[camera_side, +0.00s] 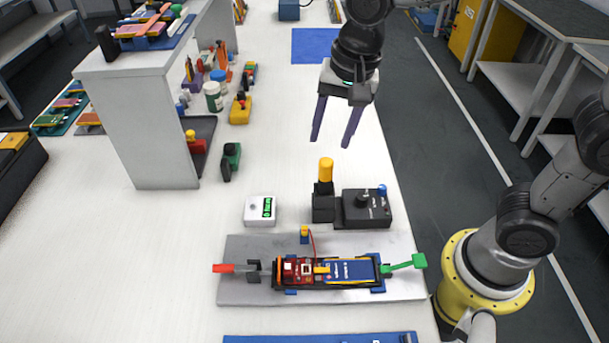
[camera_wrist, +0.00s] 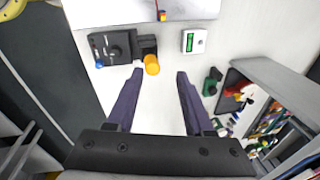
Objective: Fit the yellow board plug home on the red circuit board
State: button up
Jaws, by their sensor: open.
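The small yellow board plug (camera_side: 304,231) stands at the back of the grey plate (camera_side: 400,289), behind the red circuit board (camera_side: 291,268). A thin red wire runs from beside the plug down to the board area. The plug also shows at the top of the wrist view (camera_wrist: 162,15), blue and red marks beside it. The red board lies at the left end of a black holder, beside a blue pouch cell (camera_side: 350,270). My gripper (camera_side: 331,142) is open and empty, fingers pointing down, well above and behind the plate. The board is out of the wrist view.
A black device with a tall yellow-orange knob (camera_side: 326,170) stands between my gripper and the plate. A white meter (camera_side: 260,209) with a green display sits to its left. Red (camera_side: 224,268) and green (camera_side: 405,263) handles flank the holder. A white shelf (camera_side: 150,120) stands back left.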

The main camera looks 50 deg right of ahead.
jog(key=n+g, duration=0.1)
jog(key=g, duration=0.1)
send_near(304, 228)
jog(key=shift+h, duration=0.3)
jog(key=f, duration=0.8)
jog(key=shift+s+a+f, duration=0.1)
jog(key=shift+a+f, duration=0.15)
jog(key=shift+f, duration=0.1)
grip_shut()
jog(key=shift+r, duration=0.15)
jog(key=shift+r, duration=2.9)
jog(key=shift+s+a, duration=2.9)
jog(key=shift+s, duration=0.15)
